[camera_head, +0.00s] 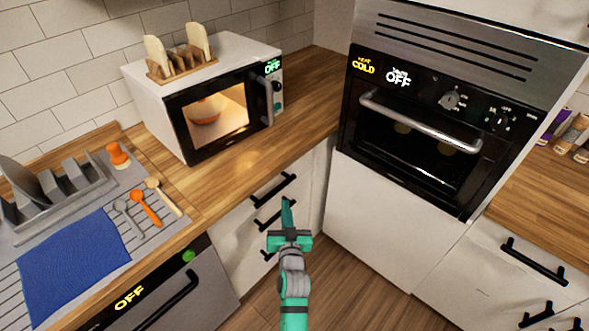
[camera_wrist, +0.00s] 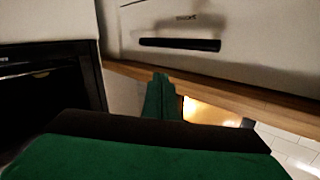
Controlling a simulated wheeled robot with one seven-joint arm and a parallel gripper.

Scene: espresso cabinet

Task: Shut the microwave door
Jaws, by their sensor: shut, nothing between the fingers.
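The microwave (camera_head: 150,105) is a white box with a black front on the wooden counter at the back left. Its door (camera_head: 222,147) has a lit window with an orange bowl (camera_head: 205,110) behind it. The door looks flush with the front or nearly so; a small gap cannot be ruled out. The curved door handle (camera_head: 268,103) is at the door's right side, beside the display reading OFF. My green gripper (camera_head: 287,203) is shut and empty, in front of the drawers, below and apart from the microwave. Its shut fingers (camera_wrist: 162,97) also show in the wrist view.
A built-in oven (camera_head: 410,130) with a bar handle stands at the right. A wooden rack (camera_head: 182,65) with bread slices is on the microwave. A dish rack (camera_head: 55,195), utensils and a blue cloth (camera_head: 75,262) are at the left. Drawers with black handles (camera_head: 273,186) are below the counter.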

